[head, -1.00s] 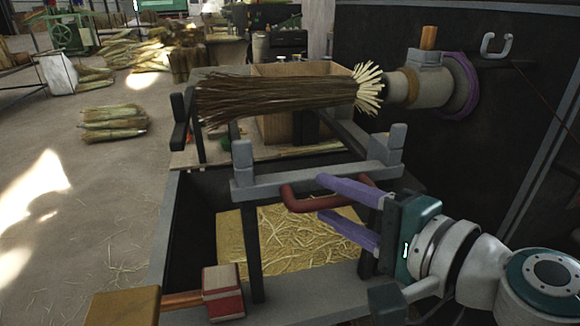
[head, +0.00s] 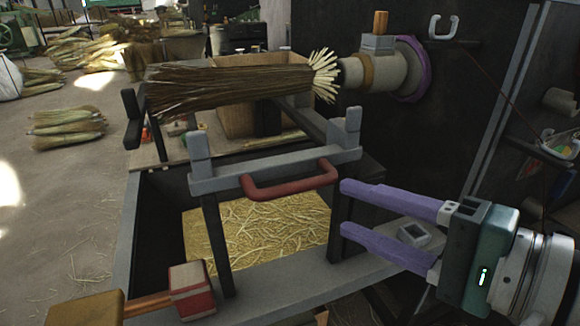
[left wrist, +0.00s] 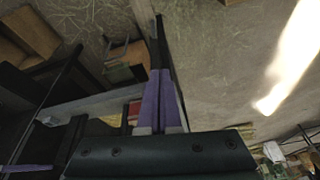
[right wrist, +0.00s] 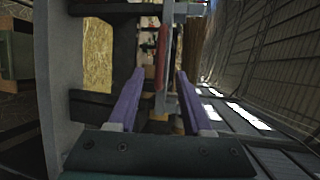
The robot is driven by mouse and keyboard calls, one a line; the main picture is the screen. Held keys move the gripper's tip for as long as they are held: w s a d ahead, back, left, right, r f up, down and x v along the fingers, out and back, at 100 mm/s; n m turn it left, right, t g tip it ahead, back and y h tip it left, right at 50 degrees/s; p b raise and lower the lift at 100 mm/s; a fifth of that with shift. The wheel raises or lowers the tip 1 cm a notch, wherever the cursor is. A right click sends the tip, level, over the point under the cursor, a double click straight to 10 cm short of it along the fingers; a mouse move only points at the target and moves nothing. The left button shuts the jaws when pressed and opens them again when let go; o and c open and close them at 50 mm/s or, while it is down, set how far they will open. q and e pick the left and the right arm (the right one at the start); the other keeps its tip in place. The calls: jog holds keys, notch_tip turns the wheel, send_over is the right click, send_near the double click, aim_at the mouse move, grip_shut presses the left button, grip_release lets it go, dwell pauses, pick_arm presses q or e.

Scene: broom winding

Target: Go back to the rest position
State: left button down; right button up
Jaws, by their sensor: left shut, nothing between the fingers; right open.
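My right gripper (head: 345,210) is open in the head view, its two purple fingers apart and empty. It is to the right of the red handle (head: 290,184) on the grey cradle bar (head: 230,177), clear of it. The right wrist view shows the spread fingers (right wrist: 157,90) with nothing held between them. My left gripper is out of the head view. In the left wrist view its purple fingers (left wrist: 160,85) lie together, shut and empty, above the floor.
A straw broom bundle (head: 235,88) points into the winding spindle (head: 375,72) behind the cradle. A straw-filled bin (head: 255,235) is below. A red-headed mallet (head: 192,290) lies at the front. A dark panel (head: 470,110) stands at the right; open floor (head: 50,220) is at left.

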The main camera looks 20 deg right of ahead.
dwell(0.4)
jog(key=s+a+r+n+g+p, duration=0.5)
jog(key=s+a+n+g+p, duration=0.2)
jog(key=s+n+p, duration=0.4)
jog(key=s+d+r+n+g+h+p, duration=0.4)
jog(key=s+d+r+n+h+p, duration=0.15)
jog(key=d, duration=0.25)
notch_tip(320, 180, up, 36)
jog(key=p, duration=3.7)
jog(key=shift+w+d+r+h, duration=0.2)
jog(key=shift+w+h, duration=0.15)
jog(key=shift+h, duration=0.1)
jog(key=shift+m, duration=0.25)
